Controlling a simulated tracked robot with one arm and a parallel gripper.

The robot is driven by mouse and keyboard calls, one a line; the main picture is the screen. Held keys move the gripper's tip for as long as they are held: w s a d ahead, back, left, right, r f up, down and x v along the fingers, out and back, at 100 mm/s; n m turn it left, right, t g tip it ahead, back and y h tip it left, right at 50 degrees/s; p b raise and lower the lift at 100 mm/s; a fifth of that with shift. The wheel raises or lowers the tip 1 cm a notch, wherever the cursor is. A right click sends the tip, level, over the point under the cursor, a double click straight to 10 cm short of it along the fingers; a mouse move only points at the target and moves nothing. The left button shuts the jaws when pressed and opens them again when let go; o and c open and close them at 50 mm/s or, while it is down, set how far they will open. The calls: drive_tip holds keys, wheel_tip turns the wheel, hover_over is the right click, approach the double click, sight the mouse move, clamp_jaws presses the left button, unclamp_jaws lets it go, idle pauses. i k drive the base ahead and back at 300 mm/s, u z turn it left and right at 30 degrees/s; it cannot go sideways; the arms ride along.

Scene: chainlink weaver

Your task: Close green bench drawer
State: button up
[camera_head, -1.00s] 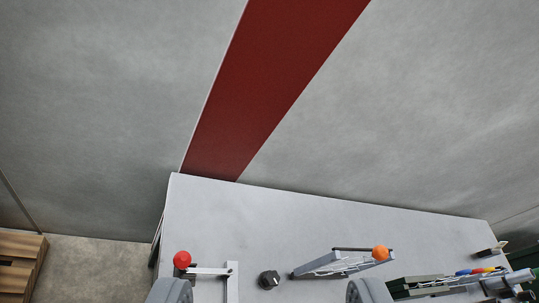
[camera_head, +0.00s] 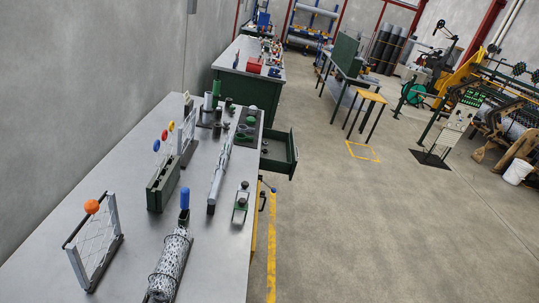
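The green bench drawer (camera_head: 289,158) sticks out, open, from the right side of the long grey-topped bench (camera_head: 110,238), near its far end. Its dark green front panel faces right, over the floor. A few small dark things lie inside, too small to make out. The drawer's lower parts and runners are partly hidden by the bench edge. My gripper does not show in the current view.
The bench top holds a mesh frame with an orange ball (camera_head: 91,206), a mesh roll (camera_head: 168,268), a green box (camera_head: 163,183) and several tools. The concrete floor (camera_head: 350,220) right of the bench is mostly clear.

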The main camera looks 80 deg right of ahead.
sight(283, 158)
drive_tip(key=z, duration=0.6)
drive_tip(key=k, duration=0.7)
drive_tip(key=z, duration=0.8)
drive_tip(key=k, duration=0.6)
drive_tip(key=z, duration=1.2)
drive_tip(key=i, duration=2.15)
drive_tip(key=u, duration=0.65)
drive_tip(key=i, duration=0.65)
drive_tip(key=z, duration=0.3)
drive_tip(key=i, duration=1.5)
drive_tip(key=z, duration=0.65)
